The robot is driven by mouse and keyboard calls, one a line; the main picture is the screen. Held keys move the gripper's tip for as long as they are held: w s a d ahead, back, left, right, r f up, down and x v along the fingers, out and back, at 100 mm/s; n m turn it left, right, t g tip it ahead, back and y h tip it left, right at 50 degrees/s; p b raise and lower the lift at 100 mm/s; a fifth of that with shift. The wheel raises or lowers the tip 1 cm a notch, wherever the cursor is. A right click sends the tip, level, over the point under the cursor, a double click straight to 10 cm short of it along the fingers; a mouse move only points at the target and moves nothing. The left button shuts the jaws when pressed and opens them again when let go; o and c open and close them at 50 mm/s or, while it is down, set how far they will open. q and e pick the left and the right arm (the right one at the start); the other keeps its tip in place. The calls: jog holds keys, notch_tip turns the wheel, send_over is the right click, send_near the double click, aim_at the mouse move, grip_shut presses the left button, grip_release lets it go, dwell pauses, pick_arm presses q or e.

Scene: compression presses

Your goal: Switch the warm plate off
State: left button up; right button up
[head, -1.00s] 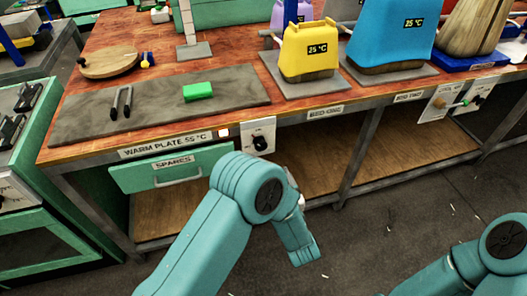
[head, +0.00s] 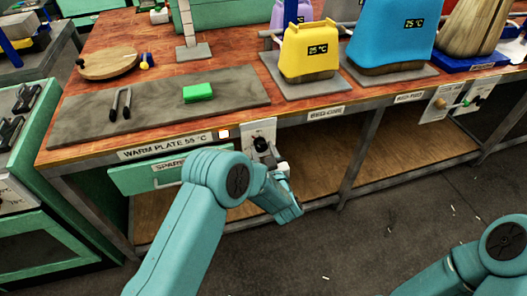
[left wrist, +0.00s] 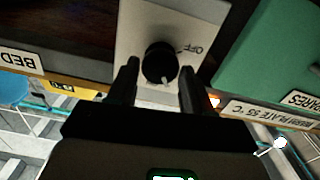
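The warm plate (head: 155,112) is a grey slab on the bench, labelled "WARM PLATE 55 °C", with a lit lamp (head: 224,134) beside the label. Its black knob (head: 261,144) sits on a pale panel on the bench front. In the left wrist view the knob (left wrist: 160,62) has a small light mark near its lower edge, and "OFF" is printed upside down to its upper right. My left gripper (left wrist: 160,68) is open, one finger on each side of the knob; contact is unclear. My right gripper is out of view; only its arm shows at bottom right.
A green block (head: 198,92) and black tongs (head: 120,103) lie on the plate. A green "SPARES" drawer (head: 135,180) is just left of the knob. A yellow press bag (head: 308,55) and a blue one (head: 390,35) stand to the right.

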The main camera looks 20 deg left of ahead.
pick_arm(q)
jog(key=c, duration=0.5)
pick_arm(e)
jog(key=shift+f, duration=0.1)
